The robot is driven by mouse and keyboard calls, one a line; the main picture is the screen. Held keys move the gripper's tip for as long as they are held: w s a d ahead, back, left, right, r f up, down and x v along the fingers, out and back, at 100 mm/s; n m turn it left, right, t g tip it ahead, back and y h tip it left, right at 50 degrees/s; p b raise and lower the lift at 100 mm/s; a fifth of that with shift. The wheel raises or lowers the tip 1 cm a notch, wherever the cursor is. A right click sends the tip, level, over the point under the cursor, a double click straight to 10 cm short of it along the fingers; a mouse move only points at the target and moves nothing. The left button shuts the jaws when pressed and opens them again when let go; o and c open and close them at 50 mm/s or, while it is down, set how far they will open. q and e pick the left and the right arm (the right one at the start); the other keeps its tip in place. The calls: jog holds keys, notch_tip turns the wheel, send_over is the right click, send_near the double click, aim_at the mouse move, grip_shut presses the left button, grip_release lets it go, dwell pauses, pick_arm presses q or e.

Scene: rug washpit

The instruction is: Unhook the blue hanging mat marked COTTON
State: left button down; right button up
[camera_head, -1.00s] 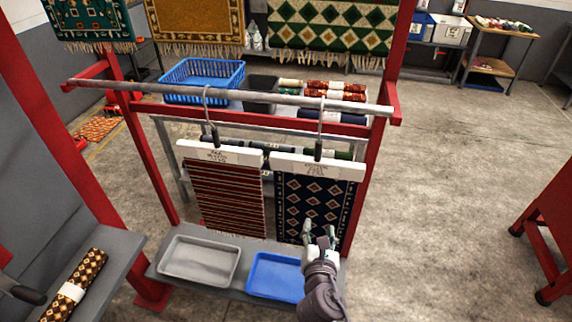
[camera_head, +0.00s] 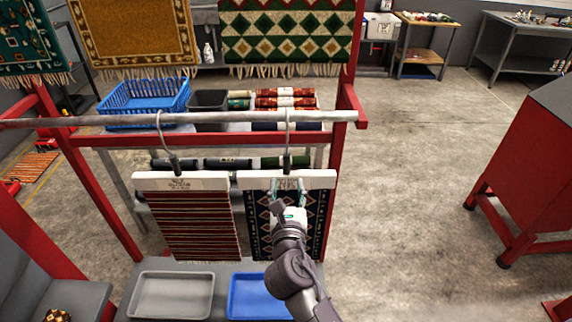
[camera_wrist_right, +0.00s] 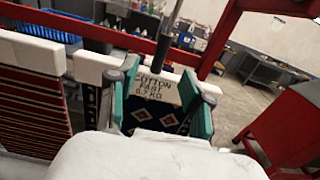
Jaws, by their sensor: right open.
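The blue patterned mat (camera_head: 318,222) hangs on the right from a white header bar (camera_head: 322,179). A metal hook (camera_head: 287,135) joins the bar to the horizontal rail (camera_head: 205,118). In the right wrist view the header's label (camera_wrist_right: 154,88) reads COTTON FAST 0.7 KG. My right gripper (camera_head: 287,186) is open in front of the bar, and it also shows in the wrist view (camera_wrist_right: 160,82). Its green-padded fingers stand on either side of the label; I cannot tell whether they touch the bar. My gripper hides part of the mat. My left gripper is out of view.
A red striped mat (camera_head: 193,226) hangs close on the left from its own hook. Below are a grey tray (camera_head: 172,296) and a blue tray (camera_head: 250,298). Red frame posts (camera_head: 343,130) flank the mats. A red cabinet (camera_head: 535,155) stands right, with open floor between.

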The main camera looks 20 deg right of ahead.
aim_at(287, 166)
jog(key=x, duration=0.3)
jog(key=shift+w+d+b, duration=0.15)
jog(key=shift+w+b, duration=0.05)
jog(key=shift+b, duration=0.15)
jog(key=shift+p+x, duration=0.3)
jog(key=shift+x, duration=1.05)
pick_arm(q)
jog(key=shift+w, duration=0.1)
pick_arm(e)
jog(key=shift+x, duration=1.25)
grip_shut()
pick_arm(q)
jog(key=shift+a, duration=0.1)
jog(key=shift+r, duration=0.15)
pick_arm(e)
jog(key=shift+r, duration=0.15)
